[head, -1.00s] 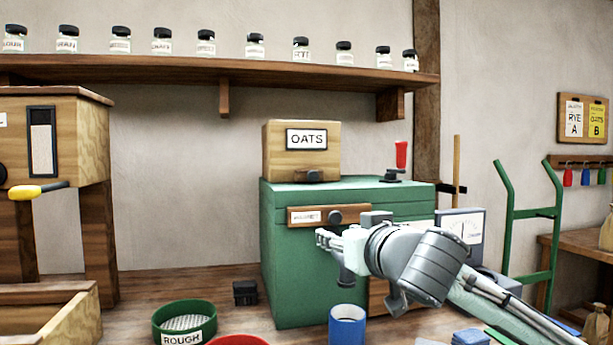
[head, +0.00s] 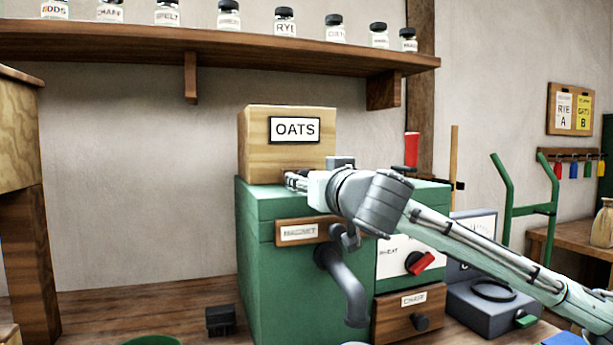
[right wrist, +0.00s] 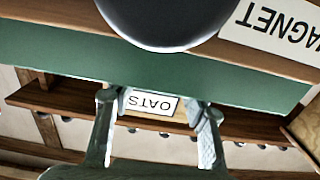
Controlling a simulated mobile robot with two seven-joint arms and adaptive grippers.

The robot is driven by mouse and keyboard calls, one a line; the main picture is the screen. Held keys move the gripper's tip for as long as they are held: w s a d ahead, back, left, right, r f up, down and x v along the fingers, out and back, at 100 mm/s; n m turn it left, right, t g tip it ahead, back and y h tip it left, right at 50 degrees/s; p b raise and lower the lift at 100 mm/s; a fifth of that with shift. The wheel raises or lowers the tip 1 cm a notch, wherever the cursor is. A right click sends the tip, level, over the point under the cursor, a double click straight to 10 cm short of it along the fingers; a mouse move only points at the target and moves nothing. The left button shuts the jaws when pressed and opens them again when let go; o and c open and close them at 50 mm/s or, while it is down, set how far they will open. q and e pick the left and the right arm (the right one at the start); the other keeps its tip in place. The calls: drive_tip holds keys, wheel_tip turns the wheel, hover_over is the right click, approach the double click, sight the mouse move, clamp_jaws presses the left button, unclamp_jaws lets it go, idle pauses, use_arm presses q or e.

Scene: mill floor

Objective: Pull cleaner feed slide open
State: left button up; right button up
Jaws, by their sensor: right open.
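The green cleaner (head: 275,285) stands on the bench with a wooden hopper (head: 255,150) labelled OATS on top. The front foot of the hopper, where a dark slide handle showed earlier, is now hidden behind my right gripper (head: 294,181). This gripper is open and empty in front of the hopper's base, at the cleaner's top edge. In the right wrist view, which is upside down, the two fingers (right wrist: 156,106) stand apart with the OATS label between them in the background. I cannot tell whether they touch the handle. My left gripper is not in view.
Below the gripper is the magnet drawer (head: 290,233); a large dark knob (right wrist: 165,18) shows close in the wrist view. A grey spout (head: 346,288), red dial (head: 421,262), chaff drawer (head: 405,317) and upright red-handled lever (head: 411,150) are nearby. A jar shelf (head: 215,50) runs above.

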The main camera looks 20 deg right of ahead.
drive_tip(key=shift+w, duration=0.75)
clamp_jaws()
